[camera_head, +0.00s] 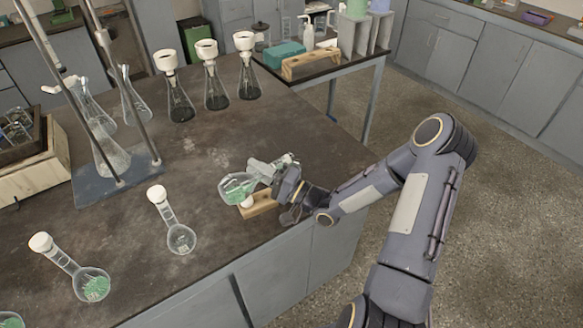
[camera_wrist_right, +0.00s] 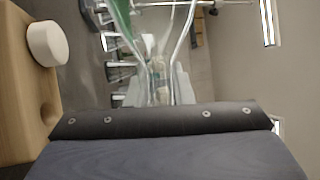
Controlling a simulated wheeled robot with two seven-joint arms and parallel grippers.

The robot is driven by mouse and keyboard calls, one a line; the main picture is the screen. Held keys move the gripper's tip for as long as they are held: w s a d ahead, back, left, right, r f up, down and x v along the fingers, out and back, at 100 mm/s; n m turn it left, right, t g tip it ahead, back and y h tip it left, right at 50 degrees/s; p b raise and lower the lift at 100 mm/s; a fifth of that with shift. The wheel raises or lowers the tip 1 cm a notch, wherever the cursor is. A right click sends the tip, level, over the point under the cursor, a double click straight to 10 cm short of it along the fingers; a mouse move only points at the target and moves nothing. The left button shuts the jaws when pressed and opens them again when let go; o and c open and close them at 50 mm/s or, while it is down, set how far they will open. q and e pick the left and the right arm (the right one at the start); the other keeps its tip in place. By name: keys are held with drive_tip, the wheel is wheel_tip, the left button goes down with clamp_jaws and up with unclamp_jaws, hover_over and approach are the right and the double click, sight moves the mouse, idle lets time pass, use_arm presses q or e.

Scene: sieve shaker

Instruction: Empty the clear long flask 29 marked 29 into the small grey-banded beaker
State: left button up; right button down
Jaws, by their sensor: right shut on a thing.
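My right gripper (camera_head: 284,178) is shut on a clear round-bellied flask (camera_head: 238,188) with green contents, held tilted nearly on its side above the bench. Its belly points left. In the right wrist view the flask's clear glass (camera_wrist_right: 152,50) rises from between the fingers (camera_wrist_right: 155,90). More clear glass (camera_head: 262,167) shows by the gripper; I cannot tell whether it is the flask's neck or the beaker. No number is readable, and I cannot make out a grey band. My left gripper is not in view.
A wooden block (camera_head: 262,207) with a white stopper (camera_head: 247,202) is under the held flask. A capped flask (camera_head: 181,238) and one with green contents (camera_head: 92,285) lie to the left. Dark-filled conical flasks (camera_head: 217,92) stand behind. A metal stand (camera_head: 118,180) is at left.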

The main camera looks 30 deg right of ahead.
drive_tip(key=shift+d+r+m+t, duration=0.15)
drive_tip(key=shift+r+m+t, duration=0.25)
drive_tip(key=shift+m, duration=0.3)
idle(1.4)
drive_tip(key=n, duration=0.1)
drive_tip(key=n+g+p, duration=0.1)
drive_tip(key=n+g, duration=0.1)
drive_tip(key=n, duration=0.1)
drive_tip(key=shift+a+f, duration=0.25)
drive_tip(key=shift+a, duration=0.05)
drive_tip(key=shift+n+g+p, duration=0.3)
drive_tip(key=shift+n+p, duration=0.1)
drive_tip(key=shift+n, duration=0.2)
drive_tip(key=shift+f, duration=0.2)
drive_tip(key=r+n+g+h, duration=0.1)
drive_tip(key=n+h, duration=0.1)
drive_tip(key=n, duration=0.2)
drive_tip(key=d+r+n+g+h+b, duration=0.1)
drive_tip(key=n+h, duration=0.1)
drive_tip(key=n, duration=0.2)
drive_tip(key=r+n+g+h+b, duration=0.1)
drive_tip(key=n+h, duration=0.1)
drive_tip(key=n, duration=0.2)
drive_tip(key=shift+w+d+r, duration=0.15)
drive_tip(key=shift+d, duration=0.05)
